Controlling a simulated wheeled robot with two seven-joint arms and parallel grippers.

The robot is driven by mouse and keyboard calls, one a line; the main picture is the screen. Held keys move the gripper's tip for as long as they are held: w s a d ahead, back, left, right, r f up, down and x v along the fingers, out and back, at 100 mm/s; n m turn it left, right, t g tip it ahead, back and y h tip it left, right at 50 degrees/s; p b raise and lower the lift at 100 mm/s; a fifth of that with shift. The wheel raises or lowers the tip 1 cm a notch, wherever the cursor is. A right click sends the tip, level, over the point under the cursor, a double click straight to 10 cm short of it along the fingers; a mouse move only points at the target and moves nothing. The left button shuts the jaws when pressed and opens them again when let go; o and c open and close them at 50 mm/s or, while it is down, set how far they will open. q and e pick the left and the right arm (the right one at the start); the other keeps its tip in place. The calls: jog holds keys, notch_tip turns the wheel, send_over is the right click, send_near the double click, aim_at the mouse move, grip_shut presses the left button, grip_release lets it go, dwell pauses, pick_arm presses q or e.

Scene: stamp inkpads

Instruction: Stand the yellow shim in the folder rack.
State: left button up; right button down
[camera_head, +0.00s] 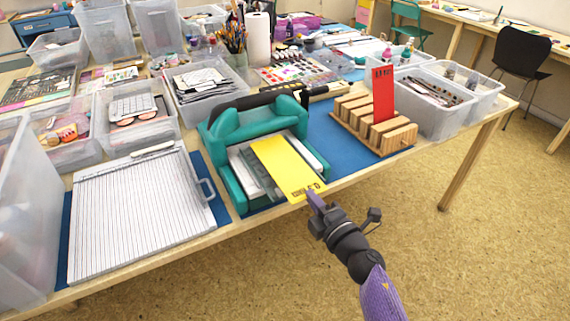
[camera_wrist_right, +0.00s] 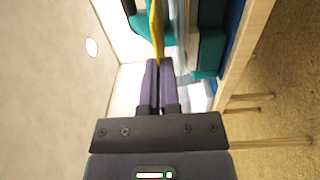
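The yellow shim (camera_head: 285,165) is a flat plate with dark markings at its near end. It lies over the bed of the teal machine (camera_head: 225,125), with its near end jutting past the front. My right gripper (camera_head: 314,197) is at that near end, its purple fingers close together. In the right wrist view the shim (camera_wrist_right: 156,30) shows edge-on, its end between the fingertips (camera_wrist_right: 159,62), which look shut on it. The wooden folder rack (camera_head: 402,137) stands to the right, with several slotted blocks and a red shim (camera_head: 383,92) upright in it. My left gripper is not in view.
A ridged white board (camera_head: 135,215) lies left of the machine. Clear bins surround the work area; one (camera_head: 432,110) is close behind and right of the rack. A blue mat (camera_head: 335,150) shows bare between machine and rack. The table's front edge (camera_head: 235,228) is near the gripper.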

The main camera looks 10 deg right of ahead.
jog(key=s+d+r+p, duration=0.3)
jog(key=s+p, duration=0.1)
jog(key=s, duration=0.5)
jog(key=s+d+r+p, duration=0.4)
jog(key=s+p, duration=0.1)
jog(key=s, duration=0.5)
jog(key=shift+w+a, duration=0.1)
